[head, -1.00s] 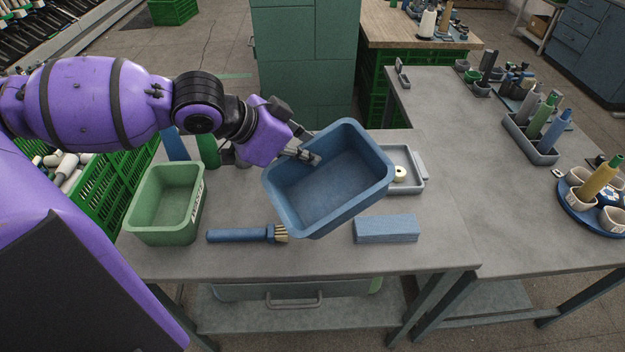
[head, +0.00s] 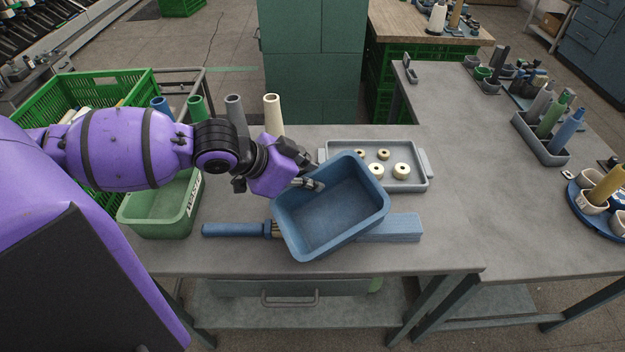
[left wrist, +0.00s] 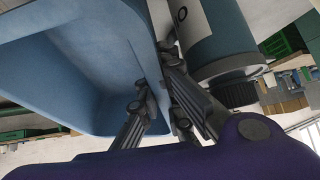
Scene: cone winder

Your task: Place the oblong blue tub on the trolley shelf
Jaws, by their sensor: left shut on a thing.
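The oblong blue tub (head: 333,207) is tilted and held over the front of the grey table, its open top facing up and toward me. My left gripper (head: 312,185) is shut on the tub's left rim. In the left wrist view the fingers (left wrist: 155,95) pinch the wall of the blue tub (left wrist: 75,65), one on each side. The tub hides part of a blue block and the bristle end of a brush. The trolley shelf cannot be made out for certain. My right gripper is not in view.
A green tub (head: 160,222), a blue-handled brush (head: 235,230) and a blue block (head: 395,228) lie on the table. A grey tray (head: 415,180) with several rings is behind. Several upright tubes and a green crate (head: 50,100) stand at left. The right front tabletop is clear.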

